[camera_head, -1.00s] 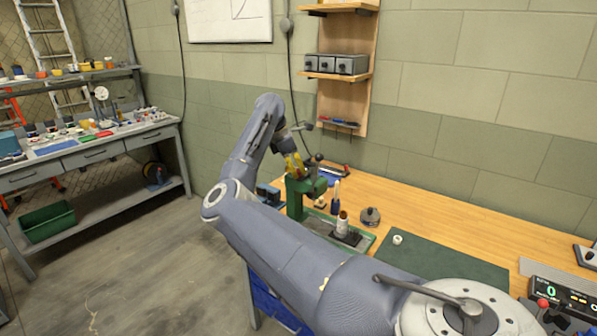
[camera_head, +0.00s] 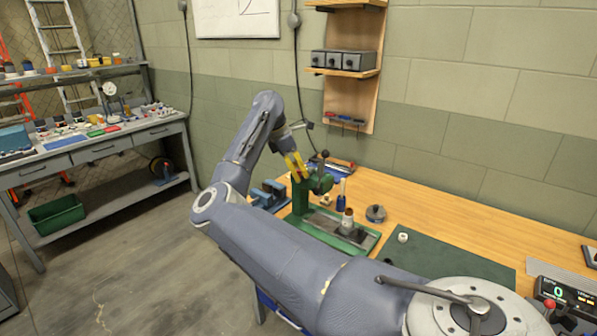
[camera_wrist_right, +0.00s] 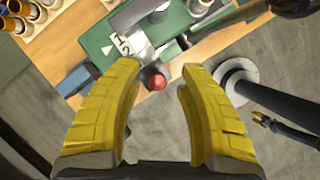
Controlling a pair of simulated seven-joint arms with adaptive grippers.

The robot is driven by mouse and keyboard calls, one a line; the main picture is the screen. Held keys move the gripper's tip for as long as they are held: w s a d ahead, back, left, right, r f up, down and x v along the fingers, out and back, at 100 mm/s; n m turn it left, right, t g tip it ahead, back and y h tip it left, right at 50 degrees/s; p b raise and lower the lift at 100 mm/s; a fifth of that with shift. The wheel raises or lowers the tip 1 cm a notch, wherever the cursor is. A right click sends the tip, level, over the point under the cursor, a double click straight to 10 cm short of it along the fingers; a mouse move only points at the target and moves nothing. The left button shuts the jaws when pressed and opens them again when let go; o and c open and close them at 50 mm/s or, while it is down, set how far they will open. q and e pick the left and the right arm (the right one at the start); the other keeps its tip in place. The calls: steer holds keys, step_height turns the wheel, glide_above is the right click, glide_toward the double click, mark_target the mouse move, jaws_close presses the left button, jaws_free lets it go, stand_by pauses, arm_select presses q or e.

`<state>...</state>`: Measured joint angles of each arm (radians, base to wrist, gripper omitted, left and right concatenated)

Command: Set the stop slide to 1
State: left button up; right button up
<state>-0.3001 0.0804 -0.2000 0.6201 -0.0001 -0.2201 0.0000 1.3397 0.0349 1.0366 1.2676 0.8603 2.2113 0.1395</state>
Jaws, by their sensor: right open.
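A green press-like fixture (camera_head: 301,200) stands on the wooden bench. In the right wrist view, its green plate (camera_wrist_right: 98,40) carries a small white label (camera_wrist_right: 123,44) marked 1 and 2, and a white triangle mark beside it. A red round knob (camera_wrist_right: 155,81) sits by a metal piece (camera_wrist_right: 142,48) near the label; I cannot tell for sure that these are the stop slide. My right gripper (camera_wrist_right: 160,66) has yellow fingers, open, with the knob appearing between them and apart from both. In the head view, my right gripper (camera_head: 296,165) is at the fixture's top.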

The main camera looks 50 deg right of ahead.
steer(key=shift+a, duration=0.1)
steer(key=v, duration=1.2)
stand_by(0.4)
